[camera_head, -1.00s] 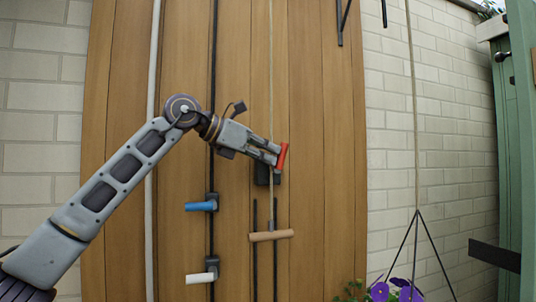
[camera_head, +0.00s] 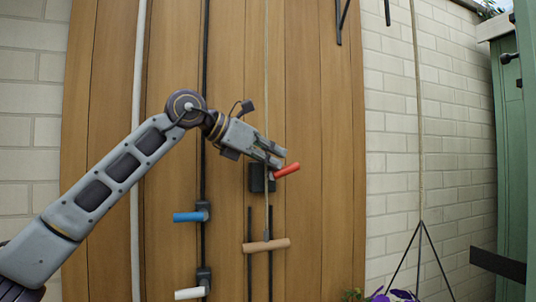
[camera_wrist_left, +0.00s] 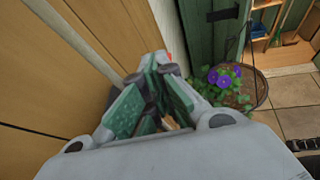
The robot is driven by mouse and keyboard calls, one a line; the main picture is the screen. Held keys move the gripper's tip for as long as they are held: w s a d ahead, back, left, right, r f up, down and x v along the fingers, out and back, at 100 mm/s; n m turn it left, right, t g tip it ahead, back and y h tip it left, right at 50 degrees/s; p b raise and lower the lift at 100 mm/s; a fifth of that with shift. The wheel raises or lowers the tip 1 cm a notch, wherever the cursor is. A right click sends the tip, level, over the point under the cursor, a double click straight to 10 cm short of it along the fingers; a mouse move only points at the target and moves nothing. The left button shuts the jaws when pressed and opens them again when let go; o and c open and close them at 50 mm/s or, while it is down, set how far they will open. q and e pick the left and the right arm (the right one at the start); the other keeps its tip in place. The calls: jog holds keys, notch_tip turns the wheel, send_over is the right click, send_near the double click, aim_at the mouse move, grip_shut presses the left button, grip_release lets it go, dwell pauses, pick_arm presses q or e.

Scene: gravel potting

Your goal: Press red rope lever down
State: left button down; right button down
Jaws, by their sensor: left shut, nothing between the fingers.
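The red lever (camera_head: 287,170) sticks out from a black block (camera_head: 257,178) on the wooden panel and points right, tilted slightly upward. My left gripper (camera_head: 281,158) is shut and empty, its fingertips right at the lever, just above its inner part; I cannot tell whether they touch. A rope (camera_head: 267,90) runs vertically down past the gripper and the block. In the left wrist view, the shut fingers (camera_wrist_left: 155,75) hide nearly all of the lever; only a sliver of red (camera_wrist_left: 168,57) shows. My right gripper is not in view.
A blue lever (camera_head: 188,217) and a white lever (camera_head: 190,293) sit lower left on a black pipe. A wooden crossbar handle (camera_head: 266,245) hangs below the block. A planter with purple flowers (camera_wrist_left: 222,76) hangs to the right.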

aim_at(285, 168)
pick_arm(q)
jog(key=shift+w+d+f, duration=0.1)
jog(key=shift+w+d, duration=0.15)
jog(key=shift+d, duration=0.35)
jog(key=shift+w+d+f, duration=0.2)
jog(key=shift+d+f, duration=0.05)
jog(key=shift+d, duration=0.35)
jog(key=shift+d+f, duration=0.1)
jog(key=shift+f, duration=0.05)
